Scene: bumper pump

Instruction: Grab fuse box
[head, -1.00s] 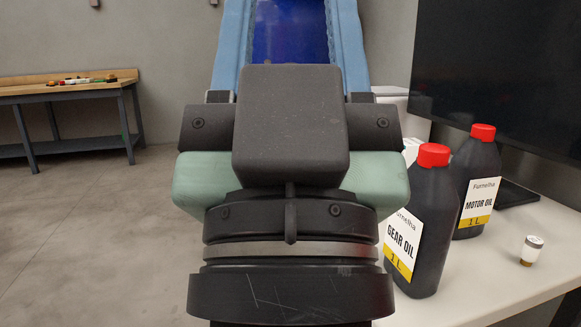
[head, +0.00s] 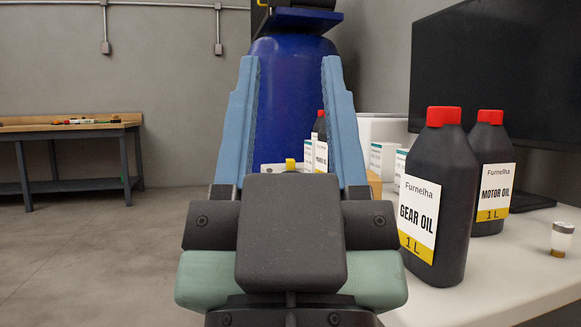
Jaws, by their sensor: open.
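My gripper (head: 290,62) is open, with its two blue fingers pointing away from me and apart. Between the fingers I see a large blue cylinder behind, and nothing is held. No thing can be surely read as the fuse box. Small white boxes with teal labels (head: 383,160) stand on the white table to the right of my gripper, partly hidden by the gear oil bottle and each other. Their print is too small to read.
A gear oil bottle (head: 440,200) and a motor oil bottle (head: 490,175) stand on the white table (head: 500,270) at right. A small glass-and-metal jar (head: 562,240) is near the right edge. A dark screen (head: 490,75) is behind. The blue cylinder (head: 290,100) stands beyond. Open floor lies left.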

